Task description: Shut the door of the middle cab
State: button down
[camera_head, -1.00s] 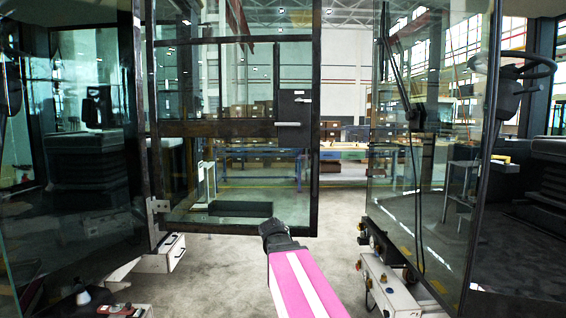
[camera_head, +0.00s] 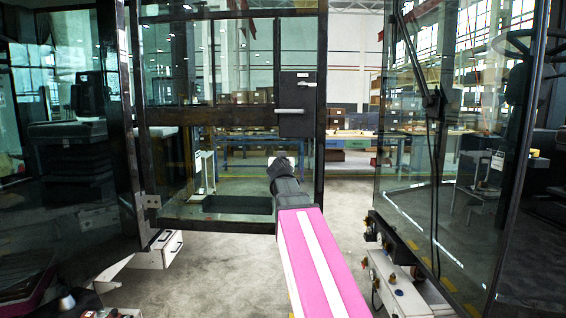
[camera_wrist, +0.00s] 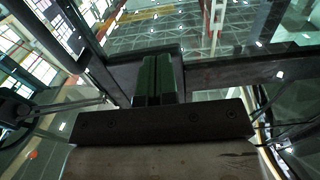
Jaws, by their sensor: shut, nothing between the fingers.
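A glass cab door (camera_head: 229,118) with a black frame stands open across the middle of the head view. It is hinged on its left side, beside the left-hand cab. A dark lock box (camera_head: 298,92) with a pale handle (camera_head: 289,111) sits near its free right edge. My gripper (camera_head: 279,163) is in front of the door's lower right part, below the lock box; I cannot tell whether it touches the door. In the wrist view my gripper's fingers (camera_wrist: 158,72) are together and empty, with a dark box and frame bar behind them.
A second glass cab (camera_head: 470,130) stands on the right, on a white trolley base (camera_head: 395,285) with fittings. The left-hand cab (camera_head: 65,150) fills the left side. Grey floor (camera_head: 345,205) is open between them. Benches and boxes stand far behind.

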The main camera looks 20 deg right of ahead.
jog(key=x, duration=1.1)
jog(key=shift+w, duration=0.2)
jog(key=shift+w+d, duration=0.1)
jog(key=shift+d, duration=0.05)
